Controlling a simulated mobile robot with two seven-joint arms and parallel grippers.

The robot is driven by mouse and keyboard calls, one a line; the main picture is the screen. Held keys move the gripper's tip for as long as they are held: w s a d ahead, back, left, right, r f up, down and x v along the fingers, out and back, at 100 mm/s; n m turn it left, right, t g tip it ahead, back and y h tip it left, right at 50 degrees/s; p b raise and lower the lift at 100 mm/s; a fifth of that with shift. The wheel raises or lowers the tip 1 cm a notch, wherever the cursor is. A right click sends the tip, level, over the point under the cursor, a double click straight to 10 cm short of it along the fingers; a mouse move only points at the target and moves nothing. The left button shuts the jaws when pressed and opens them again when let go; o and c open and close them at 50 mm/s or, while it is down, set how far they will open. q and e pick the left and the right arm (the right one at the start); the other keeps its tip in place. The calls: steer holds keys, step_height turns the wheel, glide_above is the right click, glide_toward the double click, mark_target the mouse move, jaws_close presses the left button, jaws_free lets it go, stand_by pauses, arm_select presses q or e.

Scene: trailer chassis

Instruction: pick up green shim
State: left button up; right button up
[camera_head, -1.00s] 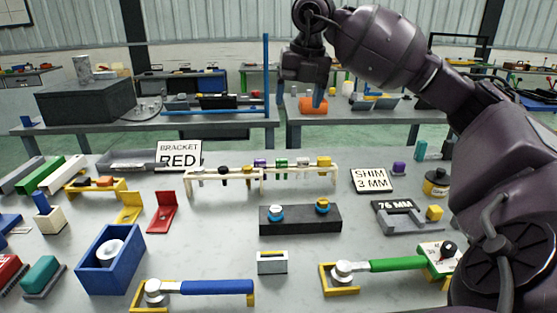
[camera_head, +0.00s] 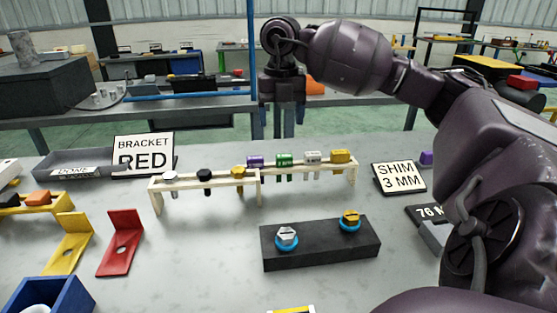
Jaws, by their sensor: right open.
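The green shim (camera_head: 284,160) sits in the right part of a cream rack (camera_head: 210,181), its stem hanging below the rail. It stands between a purple piece (camera_head: 255,162) and a white piece (camera_head: 312,158), with a yellow piece (camera_head: 340,156) at the right end. My right gripper (camera_head: 288,133) points down above and behind the green shim in the picture, apart from it, open and empty. My left gripper is out of view.
A "SHIM 3 MM" sign (camera_head: 399,177) stands right of the rack, a "BRACKET RED" sign (camera_head: 143,155) left. In front lies a black block (camera_head: 320,246) with two blue-ringed pieces. Red (camera_head: 121,242) and yellow (camera_head: 68,244) brackets stand front left.

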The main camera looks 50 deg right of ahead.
glide_above(284, 156)
steer(key=f, duration=0.4)
steer(key=shift+w+a+f, duration=0.1)
steer(key=shift+a+f, duration=0.1)
steer(key=shift+a, duration=0.15)
steer(key=shift+d+f+b, duration=0.25)
steer(key=shift+f, duration=1.35)
steer(key=shift+d+f+b, duration=0.2)
steer(key=shift+f+b, duration=0.05)
steer(key=shift+f, duration=1.3)
steer(key=c, duration=1)
steer(key=shift+r, duration=0.15)
